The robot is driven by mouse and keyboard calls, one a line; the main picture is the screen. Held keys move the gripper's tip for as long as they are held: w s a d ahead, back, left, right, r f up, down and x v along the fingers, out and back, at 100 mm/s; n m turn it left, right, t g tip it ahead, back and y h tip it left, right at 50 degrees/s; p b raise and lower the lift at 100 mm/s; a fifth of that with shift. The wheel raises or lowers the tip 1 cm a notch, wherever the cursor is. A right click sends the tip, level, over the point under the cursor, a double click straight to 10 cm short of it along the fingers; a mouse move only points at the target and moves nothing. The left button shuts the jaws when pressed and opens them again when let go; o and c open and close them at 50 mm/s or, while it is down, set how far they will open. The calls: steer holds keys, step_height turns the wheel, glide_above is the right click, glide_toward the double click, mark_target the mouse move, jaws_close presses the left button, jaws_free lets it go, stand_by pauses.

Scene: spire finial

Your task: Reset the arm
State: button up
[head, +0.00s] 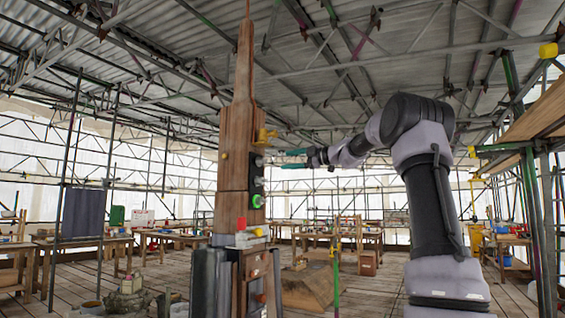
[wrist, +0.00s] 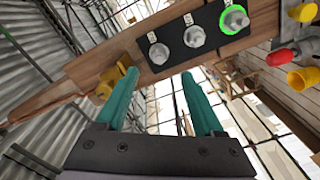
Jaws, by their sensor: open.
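My gripper (head: 292,159) is at the end of my outstretched arm, level with the upper part of the wooden spire (head: 237,140) and just to its right. In the wrist view the two teal fingers of my gripper (wrist: 160,75) are spread apart with nothing between them. The spire's wooden shaft (wrist: 85,72) runs diagonally beyond the fingertips. A black panel (wrist: 176,40) on the shaft carries three grey knobs, one with a bright green ring (wrist: 234,20). In the head view the green ring (head: 258,201) is lowest. I cannot tell how far the fingertips are from the spire.
A yellow fitting (head: 265,135) sticks out of the spire near my gripper. Red (head: 241,223) and yellow (head: 258,232) pieces sit at its lower part. Workbenches (head: 365,240) stand behind. A scaffold with a wooden board (head: 535,118) stands at the right. Roof trusses are overhead.

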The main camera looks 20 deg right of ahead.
stand_by(0.5)
steer(key=s+a+f+m+g+h, duration=0.2)
steer(key=s+a+f+m+h, duration=0.1)
steer(key=s+a+f+m, duration=0.4)
steer(key=s+a+f+m+g+h, duration=0.2)
steer(key=s+a+f, duration=0.35)
steer(key=s, duration=0.35)
steer(key=s+d+f+m+h, duration=0.2)
steer(key=s+f+m, duration=0.3)
steer(key=s, duration=0.4)
steer(key=s+d+f+m+g+h, duration=0.1)
steer(key=s+d+f+m+h, duration=0.1)
steer(key=s+f+m, duration=0.3)
steer(key=s+d+f+m+h, duration=0.1)
steer(key=s+d+f+m, duration=0.2)
steer(key=s, duration=0.9)
step_height(320, 180, down, 4)
steer(key=m, duration=0.3)
steer(key=shift+s+r+g+h, duration=0.25)
steer(key=shift+s+g+h, duration=0.05)
steer(key=shift+s+h, duration=0.1)
steer(key=shift+w, duration=0.1)
